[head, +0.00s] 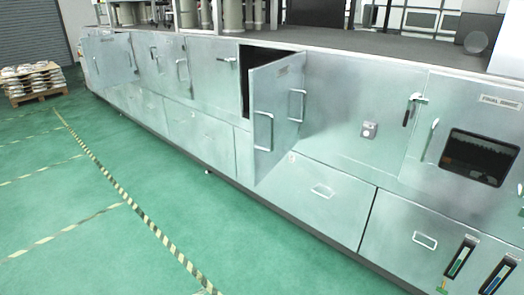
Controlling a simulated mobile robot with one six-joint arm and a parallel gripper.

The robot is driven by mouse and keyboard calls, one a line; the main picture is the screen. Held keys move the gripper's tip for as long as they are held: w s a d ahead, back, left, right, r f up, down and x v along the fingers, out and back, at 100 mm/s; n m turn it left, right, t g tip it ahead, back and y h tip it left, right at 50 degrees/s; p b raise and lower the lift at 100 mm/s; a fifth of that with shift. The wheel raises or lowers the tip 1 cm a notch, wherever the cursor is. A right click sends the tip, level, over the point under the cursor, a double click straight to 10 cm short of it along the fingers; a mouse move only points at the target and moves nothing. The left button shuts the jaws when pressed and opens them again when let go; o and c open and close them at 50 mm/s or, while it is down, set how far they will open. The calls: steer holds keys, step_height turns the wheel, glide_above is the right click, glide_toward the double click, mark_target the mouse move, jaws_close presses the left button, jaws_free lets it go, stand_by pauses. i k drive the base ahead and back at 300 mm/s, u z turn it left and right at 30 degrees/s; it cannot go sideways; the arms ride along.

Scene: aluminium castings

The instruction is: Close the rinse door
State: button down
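A long pale metal machine runs diagonally across the head view. One door (277,108) near its middle stands swung outward, with a dark opening (244,80) behind it. This open door has a vertical bar handle (264,131) on one face, and another bar handle (297,105) shows at its right side. A small label sits near its top, too small to read, so I cannot confirm it is the rinse door. Another door (118,58) at the far left end also looks partly swung out. My gripper is not in view.
A door with a dark window (479,158) is at the right. Lower panels with handles (323,191) run along the base. Green floor (110,220) in front is free, crossed by a striped yellow-black line (128,200). A loaded pallet (35,92) stands far left.

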mark_target(276, 87)
steer(key=z, duration=0.25)
steer(key=k, duration=0.4)
steer(key=u, duration=1.2)
steer(key=i, duration=1.4)
steer(key=u, duration=0.05)
